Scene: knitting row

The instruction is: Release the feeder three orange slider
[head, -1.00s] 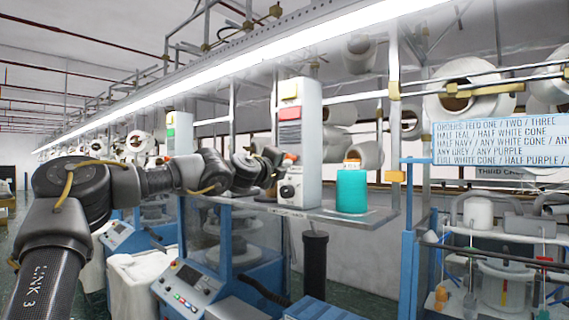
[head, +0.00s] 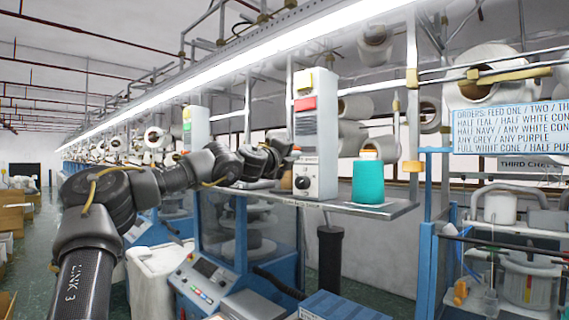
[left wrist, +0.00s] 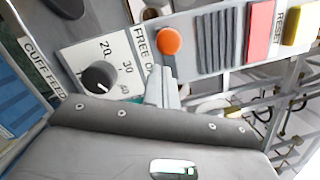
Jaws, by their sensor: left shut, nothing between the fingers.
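The feeder unit is an upright pale box (head: 327,150) on a narrow shelf. In the left wrist view the orange slider (left wrist: 168,41) shows as a round orange knob on its face, beside grey ribs and the partly hidden "FREE" lettering. My left gripper (left wrist: 160,86) is shut and empty, its fingertips just below the knob in that picture. I cannot tell whether they touch it. In the head view my left gripper (head: 290,150) is at the box's left side and the slider cannot be made out there.
A black dial (left wrist: 98,75) sits close to the fingers. The box also has a red button (head: 305,104) and a yellow one (head: 303,80). A teal cone (head: 368,183) stands to the right on the shelf (head: 395,209). An order sign (head: 508,129) hangs at right.

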